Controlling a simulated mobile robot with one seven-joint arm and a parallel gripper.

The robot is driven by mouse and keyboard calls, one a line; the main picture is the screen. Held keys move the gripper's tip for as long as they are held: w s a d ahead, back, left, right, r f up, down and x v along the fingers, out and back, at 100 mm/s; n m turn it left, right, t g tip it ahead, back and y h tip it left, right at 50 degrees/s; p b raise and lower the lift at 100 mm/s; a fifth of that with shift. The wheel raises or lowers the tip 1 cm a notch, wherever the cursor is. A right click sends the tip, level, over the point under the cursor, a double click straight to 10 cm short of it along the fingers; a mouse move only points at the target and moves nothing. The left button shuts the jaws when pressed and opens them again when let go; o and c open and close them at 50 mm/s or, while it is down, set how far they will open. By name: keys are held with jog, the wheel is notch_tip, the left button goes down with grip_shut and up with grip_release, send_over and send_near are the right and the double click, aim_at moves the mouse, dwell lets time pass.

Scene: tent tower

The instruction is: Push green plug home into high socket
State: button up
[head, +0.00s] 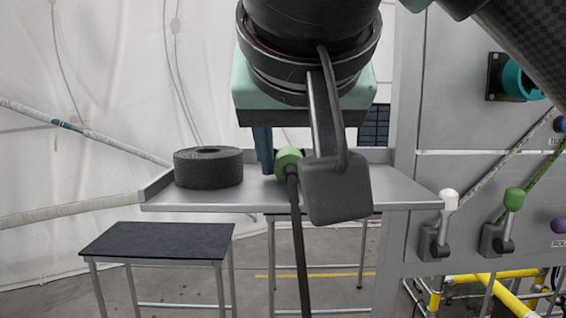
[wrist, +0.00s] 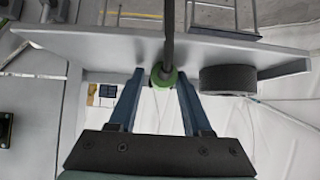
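The green plug (head: 287,162) sits between the blue fingers of my gripper, with its black cable hanging down past the bench edge. In the wrist view the plug (wrist: 163,79) is at the fingertips of my gripper (wrist: 161,82), which looks shut on it. One finger is hidden in the head view by the dark block on my wrist. A socket with a teal ring and black square flange (head: 496,77) is high on the grey panel (head: 455,110) at the right, well apart from the plug. No label shows that it is the high socket.
A grey bench (head: 400,194) stands behind the plug with a black coil (head: 208,167) on it. A low dark table (head: 157,240) is at left. Levers with a white knob (head: 449,199) and green knob (head: 514,199) jut from the panel. Yellow pipes (head: 497,282) run low right.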

jog(key=shift+s+a+r, duration=0.15)
jog(key=shift+s+a, duration=0.15)
grip_shut()
jog(key=shift+w+d, duration=0.2)
jog(key=shift+s+a+r+p, duration=0.1)
jog(key=shift+a+r+p, duration=0.05)
jog(key=shift+r+p, duration=1.65)
jog(key=shift+r, duration=0.4)
